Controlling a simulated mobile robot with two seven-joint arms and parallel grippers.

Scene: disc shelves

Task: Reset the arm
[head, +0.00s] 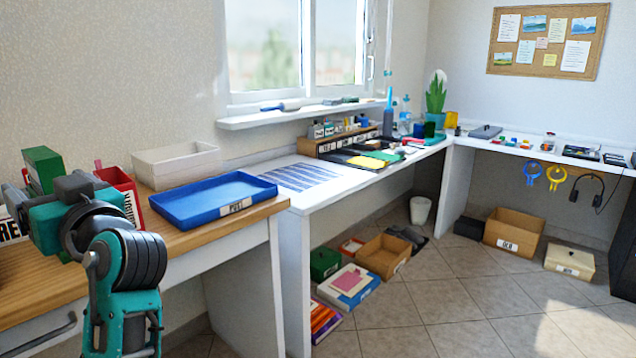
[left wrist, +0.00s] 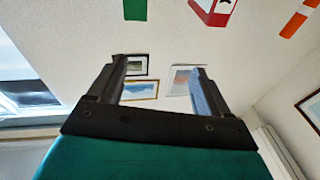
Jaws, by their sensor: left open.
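My left arm (head: 120,260) comes up from the lower left of the head view, teal and dark grey, bent in front of the wooden desk. I cannot clearly make out its fingertips there. In the left wrist view my left gripper (left wrist: 158,70) shows two dark fingers spread apart. Nothing is between them; through the gap I see a pale wall and framed pictures (left wrist: 141,89) farther off. My right gripper is in neither view.
A blue tray (head: 177,212), a white bin (head: 176,165) and a red box (head: 127,190) stand on the wooden desk (head: 240,220) beside the arm. A white counter (head: 325,200) continues right. Boxes such as an open brown one (head: 383,256) sit on the tiled floor.

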